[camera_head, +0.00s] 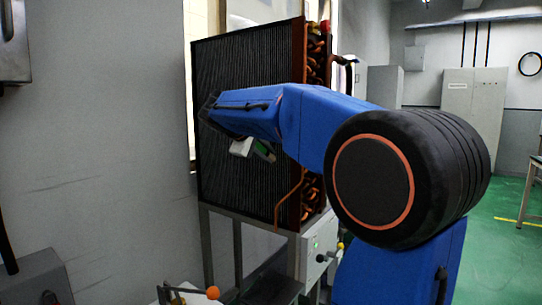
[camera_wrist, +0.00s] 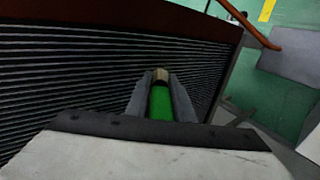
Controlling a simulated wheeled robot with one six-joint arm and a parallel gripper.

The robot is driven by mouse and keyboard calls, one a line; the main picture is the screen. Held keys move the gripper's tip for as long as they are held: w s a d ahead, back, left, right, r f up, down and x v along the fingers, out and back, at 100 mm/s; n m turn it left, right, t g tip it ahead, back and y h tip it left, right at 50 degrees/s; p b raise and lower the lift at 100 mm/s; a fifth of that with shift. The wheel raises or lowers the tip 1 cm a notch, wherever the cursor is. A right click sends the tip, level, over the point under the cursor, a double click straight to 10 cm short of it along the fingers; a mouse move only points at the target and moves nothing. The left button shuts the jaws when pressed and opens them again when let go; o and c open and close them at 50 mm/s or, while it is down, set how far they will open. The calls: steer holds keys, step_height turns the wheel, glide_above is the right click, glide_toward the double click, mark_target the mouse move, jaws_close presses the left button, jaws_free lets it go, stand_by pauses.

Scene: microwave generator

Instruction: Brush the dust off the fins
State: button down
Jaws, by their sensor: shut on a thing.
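My gripper (camera_wrist: 160,98) is shut on a green-handled brush (camera_wrist: 160,102), whose pale tip points toward the fins. I cannot tell whether the tip touches the fins. Dust is not distinguishable.
The grey cabinet (camera_head: 312,240) under the panel has small knobs on its front. A copper pipe (camera_head: 290,196) runs down the panel's right side. An orange ball-ended lever (camera_head: 212,293) stands at the bottom. Open green floor (camera_head: 490,230) lies to the right.

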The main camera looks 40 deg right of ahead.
steer(key=shift+w+a+r, duration=0.75)
steer(key=shift+w+a, duration=0.5)
steer(key=shift+w, duration=2.3)
steer(key=shift+s+d, duration=0.6)
steer(key=shift+s, duration=1.15)
steer(key=shift+s+d, duration=0.65)
steer(key=shift+s, duration=1.05)
steer(key=shift+s+d, duration=0.6)
steer(key=shift+s, duration=1.15)
steer(key=shift+a+r, duration=0.1)
steer(key=shift+r, duration=0.6)
steer(key=w+a, duration=0.3)
steer(key=w, duration=0.7)
steer(key=shift+w+a, duration=0.25)
steer(key=shift+a, duration=0.15)
steer(key=shift+s+a, duration=0.35)
steer(key=shift+a, duration=0.55)
steer(key=shift+s+a, duration=0.35)
steer(key=shift+a, duration=0.5)
steer(key=shift+s+a, duration=0.35)
steer(key=shift+a, duration=0.55)
steer(key=shift+a, duration=0.1)
